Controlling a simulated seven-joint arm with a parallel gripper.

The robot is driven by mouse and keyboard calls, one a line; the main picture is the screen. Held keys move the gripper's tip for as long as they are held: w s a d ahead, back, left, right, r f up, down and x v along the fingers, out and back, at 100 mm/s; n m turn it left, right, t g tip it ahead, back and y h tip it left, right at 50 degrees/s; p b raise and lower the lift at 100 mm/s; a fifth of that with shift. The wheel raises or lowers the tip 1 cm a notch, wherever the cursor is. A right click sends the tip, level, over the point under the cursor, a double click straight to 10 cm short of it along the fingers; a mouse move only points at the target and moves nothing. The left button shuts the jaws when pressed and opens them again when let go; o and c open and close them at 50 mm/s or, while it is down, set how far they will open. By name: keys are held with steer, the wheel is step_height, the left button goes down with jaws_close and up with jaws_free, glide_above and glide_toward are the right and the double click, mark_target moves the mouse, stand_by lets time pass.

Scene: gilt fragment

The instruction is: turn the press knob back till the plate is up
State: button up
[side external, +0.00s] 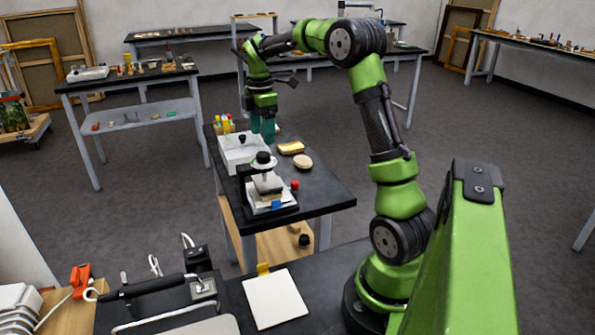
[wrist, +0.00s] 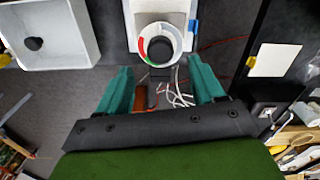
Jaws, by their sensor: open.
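The press (side external: 270,203) stands on the dark bench with a blue tag on its base. Its knob (side external: 263,161) is a pale disc with a black top. In the wrist view the knob (wrist: 159,45) is a white ring with a dark centre and red and green marks. The press plate (side external: 267,183) shows as a pale slab below the knob; its exact height is hard to tell. My gripper (side external: 263,128) points down above the bench, beyond the press. In the wrist view my gripper (wrist: 161,84) is open, its teal fingers apart and empty, with the knob ahead of them.
A white tray (side external: 228,160) holding a dark lump stands beside the press. A yellow block (side external: 291,148), a round tan disc (side external: 302,162) and a small red object (side external: 295,185) lie at the right. The bench's near right part is clear.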

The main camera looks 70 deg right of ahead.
mark_target(264, 153)
step_height(264, 153, up, 10)
steer(key=shift+r, duration=0.25)
stand_by(0.3)
